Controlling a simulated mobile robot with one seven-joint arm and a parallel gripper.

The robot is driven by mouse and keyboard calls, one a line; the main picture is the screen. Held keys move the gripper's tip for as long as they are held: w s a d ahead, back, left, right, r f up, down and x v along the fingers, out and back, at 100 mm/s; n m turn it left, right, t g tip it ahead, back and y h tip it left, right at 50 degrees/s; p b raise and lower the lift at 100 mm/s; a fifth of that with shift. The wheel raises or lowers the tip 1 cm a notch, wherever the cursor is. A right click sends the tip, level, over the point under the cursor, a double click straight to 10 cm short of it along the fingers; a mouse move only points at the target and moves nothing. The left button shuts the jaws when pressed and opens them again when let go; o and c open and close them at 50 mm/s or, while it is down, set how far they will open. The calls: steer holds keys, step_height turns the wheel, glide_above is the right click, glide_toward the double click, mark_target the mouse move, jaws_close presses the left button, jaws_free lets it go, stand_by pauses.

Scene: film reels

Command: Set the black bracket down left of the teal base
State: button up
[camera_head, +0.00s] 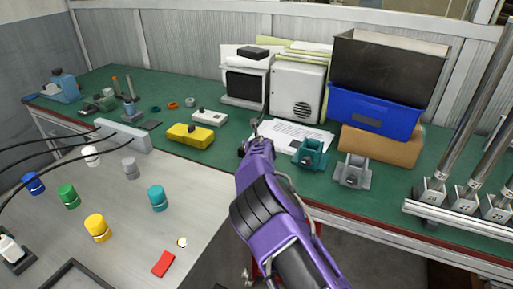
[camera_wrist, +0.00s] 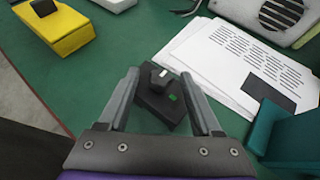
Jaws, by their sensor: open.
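The black bracket (camera_wrist: 158,103), a dark block with a raised knob and a small green mark, is on the green bench top in the wrist view, between my fingers. In the head view only a dark bit of it (camera_head: 241,151) shows beside my gripper. My gripper (camera_wrist: 160,76) is open, with one finger on each side of the bracket; I cannot tell whether they touch it. My gripper also shows in the head view (camera_head: 256,132). The teal base (camera_head: 311,154) stands to the right of the bracket, and its edge shows at the right of the wrist view (camera_wrist: 288,135).
White printed papers (camera_head: 290,132) lie behind the bracket and teal base. A yellow block (camera_head: 190,135) is to the left, a grey base (camera_head: 352,171) to the right. A blue bin (camera_head: 373,107) and a white speaker box (camera_head: 298,88) stand at the back.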

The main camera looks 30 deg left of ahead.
steer(key=b+v, duration=0.1)
steer(key=v, duration=0.9)
steer(key=shift+s, duration=0.15)
steer(key=shift+d, duration=0.1)
